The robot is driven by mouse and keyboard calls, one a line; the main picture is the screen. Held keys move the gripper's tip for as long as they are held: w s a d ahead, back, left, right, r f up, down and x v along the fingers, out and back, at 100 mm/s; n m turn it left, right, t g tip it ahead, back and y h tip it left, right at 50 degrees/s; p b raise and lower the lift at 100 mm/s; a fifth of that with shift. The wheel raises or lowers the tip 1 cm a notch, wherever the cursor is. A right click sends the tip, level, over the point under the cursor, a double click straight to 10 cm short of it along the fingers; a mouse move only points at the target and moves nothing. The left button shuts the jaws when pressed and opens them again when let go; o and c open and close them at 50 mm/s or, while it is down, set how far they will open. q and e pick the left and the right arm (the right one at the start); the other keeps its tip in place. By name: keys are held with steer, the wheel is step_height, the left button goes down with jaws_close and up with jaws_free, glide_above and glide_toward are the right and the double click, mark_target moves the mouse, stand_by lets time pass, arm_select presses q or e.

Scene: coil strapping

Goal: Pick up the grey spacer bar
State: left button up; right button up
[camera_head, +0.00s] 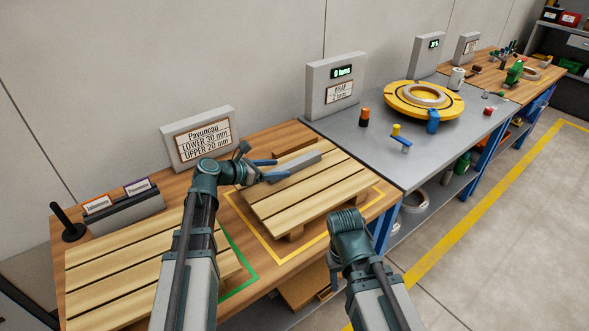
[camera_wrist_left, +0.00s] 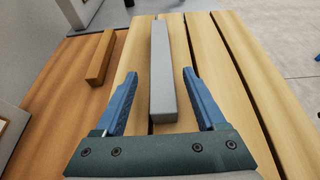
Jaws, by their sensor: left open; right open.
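The grey spacer bar (camera_head: 296,166) lies on the slatted wooden pallet (camera_head: 330,188) inside the yellow outline. My left gripper (camera_head: 276,169) is open at the near left end of the bar. In the left wrist view, the bar (camera_wrist_left: 163,60) runs away from me, with its near end between the two blue fingers of the left gripper (camera_wrist_left: 160,77). Gaps show on both sides, so the fingers appear apart from it. My right gripper (camera_head: 334,275) is open, low in front of the bench edge, mostly hidden by its own wrist and away from the bar.
A brown wooden block (camera_head: 293,147) lies behind the bar, and left of it in the wrist view (camera_wrist_left: 101,57). A second pallet (camera_head: 125,265) stands left. A sign (camera_head: 200,138) stands behind. A grey table (camera_head: 350,141) with a yellow turntable (camera_head: 391,100) is to the right.

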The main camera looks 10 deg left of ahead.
mark_target(286, 166)
arm_select(q)
steer(key=x, duration=0.1)
steer(key=b+x, duration=0.1)
steer(key=x, duration=0.3)
steer(key=shift+w+d+r, duration=0.1)
steer(key=shift+d+r, duration=0.1)
steer(key=shift+d, duration=0.05)
steer(key=shift+r, duration=0.1)
jaws_close()
